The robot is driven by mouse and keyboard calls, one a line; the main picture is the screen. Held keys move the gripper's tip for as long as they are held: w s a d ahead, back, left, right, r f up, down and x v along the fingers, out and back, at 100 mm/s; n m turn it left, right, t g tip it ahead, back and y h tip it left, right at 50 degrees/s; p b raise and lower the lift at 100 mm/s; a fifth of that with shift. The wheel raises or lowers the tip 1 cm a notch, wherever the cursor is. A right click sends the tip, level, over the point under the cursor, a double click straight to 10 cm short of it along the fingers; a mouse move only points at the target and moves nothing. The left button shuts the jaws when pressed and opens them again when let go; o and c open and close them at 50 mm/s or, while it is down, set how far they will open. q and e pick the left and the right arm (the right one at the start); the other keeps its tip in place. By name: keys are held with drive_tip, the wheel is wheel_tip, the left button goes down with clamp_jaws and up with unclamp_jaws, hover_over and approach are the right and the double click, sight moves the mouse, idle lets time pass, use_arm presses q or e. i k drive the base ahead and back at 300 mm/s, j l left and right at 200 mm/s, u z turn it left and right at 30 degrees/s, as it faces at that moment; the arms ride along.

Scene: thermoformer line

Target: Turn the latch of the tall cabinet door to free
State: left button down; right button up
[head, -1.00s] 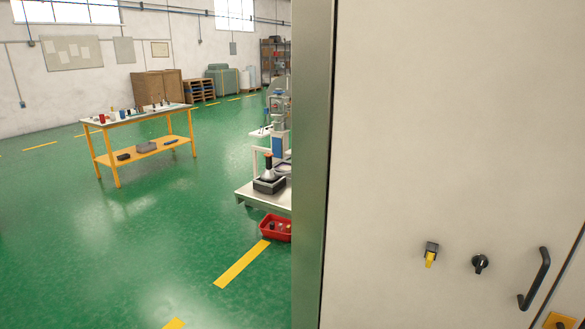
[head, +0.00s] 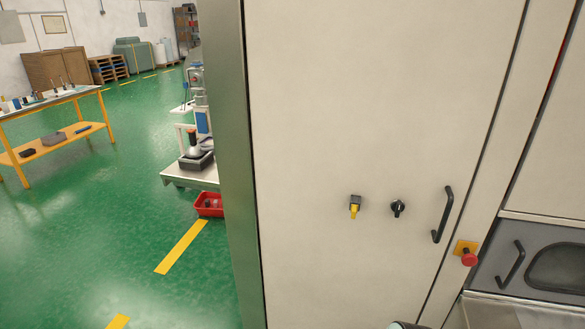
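The tall cabinet door (head: 375,110) is a large off-white panel filling the middle of the head view, and it looks shut. On its lower part sit a small dark fitting with a yellow tab (head: 355,207), a round black knob-like latch (head: 398,208) to its right, and a black bar handle (head: 443,214) near the door's right edge. The yellow tab hangs down. Which of the two small fittings is the latch is not certain. Neither gripper shows; only a small pale rounded part is at the bottom edge below the handle.
A red emergency button (head: 469,259) on a yellow plate is right of the door. A grey lower panel with a window and handle (head: 511,265) is beyond it. Left are a small machine stand (head: 190,178), a red bin (head: 209,204) and open green floor (head: 140,220).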

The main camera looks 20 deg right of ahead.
sight(397, 207)
drive_tip(key=z, duration=1.35)
